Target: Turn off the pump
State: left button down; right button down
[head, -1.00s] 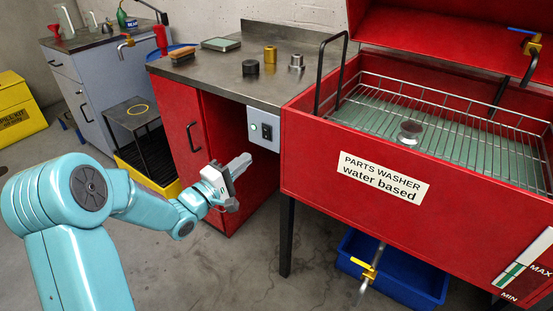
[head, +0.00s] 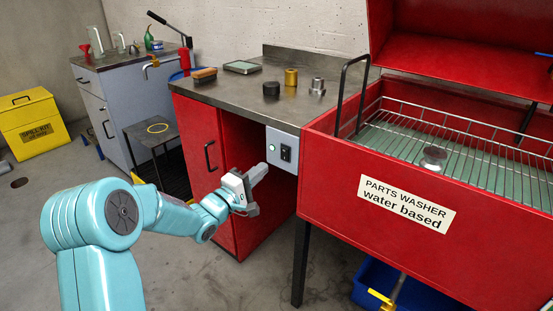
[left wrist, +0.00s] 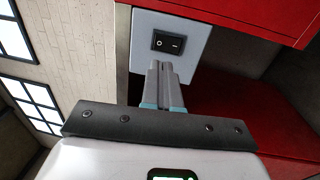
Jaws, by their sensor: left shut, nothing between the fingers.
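The pump switch is a black rocker (head: 286,153) on a light grey box (head: 273,143) fixed under the steel bench top, beside the red parts washer. A small green light (head: 272,142) shows on the box, left of the rocker. In the left wrist view the rocker (left wrist: 168,42), marked with a circle and a line, sits just beyond the fingertips. My left gripper (head: 262,170) is shut and empty, its fingertips close to the lower left of the box. I cannot tell whether they touch it. My right gripper is not in view.
The red parts washer (head: 340,180) with its wire basket and raised lid stands right of the box. Small metal parts and a brush (head: 204,75) lie on the bench top (head: 225,88). A yellow spill kit bin (head: 32,122) stands far left.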

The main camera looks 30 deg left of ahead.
aim_at(284, 150)
pick_arm(q)
jog(key=w, duration=0.5)
jog(key=w+r, duration=0.1)
jog(key=w, duration=0.1)
jog(key=shift+w+d+b, duration=0.25)
jog(key=shift+d+b, duration=0.05)
jog(key=shift+b, duration=0.05)
jog(key=r+p, duration=0.1)
jog(key=p, duration=0.2)
jog(key=shift+w+g, duration=0.2)
jog(key=shift+g, duration=0.2)
jog(key=shift+f, duration=0.2)
jog(key=shift+d, duration=0.1)
